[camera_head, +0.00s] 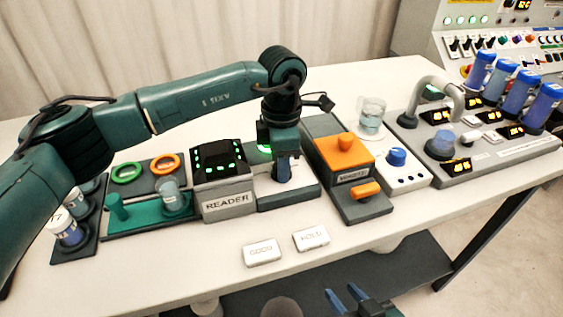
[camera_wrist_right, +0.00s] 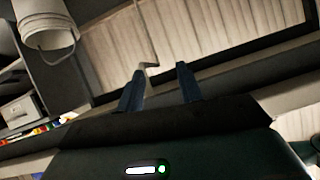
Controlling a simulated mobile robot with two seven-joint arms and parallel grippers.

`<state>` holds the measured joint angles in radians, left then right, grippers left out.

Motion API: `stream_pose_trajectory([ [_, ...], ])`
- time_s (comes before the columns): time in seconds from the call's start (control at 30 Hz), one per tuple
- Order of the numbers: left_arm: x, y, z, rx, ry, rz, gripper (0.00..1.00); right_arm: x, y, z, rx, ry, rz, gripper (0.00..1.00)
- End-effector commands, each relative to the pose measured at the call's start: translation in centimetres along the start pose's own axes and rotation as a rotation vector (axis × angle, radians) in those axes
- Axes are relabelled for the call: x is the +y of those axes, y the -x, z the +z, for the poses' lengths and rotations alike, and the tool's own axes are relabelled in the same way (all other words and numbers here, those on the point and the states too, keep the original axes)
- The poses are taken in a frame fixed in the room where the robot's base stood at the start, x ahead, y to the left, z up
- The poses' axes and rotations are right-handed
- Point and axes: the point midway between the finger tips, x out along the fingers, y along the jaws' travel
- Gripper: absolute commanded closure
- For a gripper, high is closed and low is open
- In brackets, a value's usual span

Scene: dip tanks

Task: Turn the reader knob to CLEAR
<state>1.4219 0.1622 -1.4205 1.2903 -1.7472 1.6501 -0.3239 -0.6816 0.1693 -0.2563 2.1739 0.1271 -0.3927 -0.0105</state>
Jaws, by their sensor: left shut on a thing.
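The reader (camera_head: 226,203) is a grey box with a dark top showing green lights and a READER label. To its right is a grey panel (camera_head: 300,197) with a green-lit spot at its back. My left gripper (camera_head: 284,182) points down onto this panel, its fingers shut on the reader knob. The fingers hide the knob, so its pointing direction and the CLEAR mark cannot be read. My right gripper (camera_head: 344,293) is low in front of the table, its fingers apart and empty; they also show in the right wrist view (camera_wrist_right: 160,70).
An orange-topped block (camera_head: 342,152) stands close right of the panel, then a blue-knob box (camera_head: 397,157) and a glass beaker (camera_head: 371,112). A green tray (camera_head: 140,218) stands left. GOOD (camera_head: 263,252) and HOLD (camera_head: 311,238) plates lie in front.

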Motion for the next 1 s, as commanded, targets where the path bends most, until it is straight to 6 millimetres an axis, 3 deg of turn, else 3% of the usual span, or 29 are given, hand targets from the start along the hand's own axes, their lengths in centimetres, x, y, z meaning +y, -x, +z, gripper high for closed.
stream_pose_trajectory([
  [0.43, 0.0, -0.1, 0.0, -0.001, 0.376, 0.001, 0.89, 0.2, -0.7, 0.6, 0.027, -0.021, -0.006, 0.64],
  [1.0, 0.0, 0.0, 0.0, -0.001, 0.843, 0.001, 0.89, 0.7, 0.4, 0.6, 0.08, -0.01, 0.015, 0.64],
])
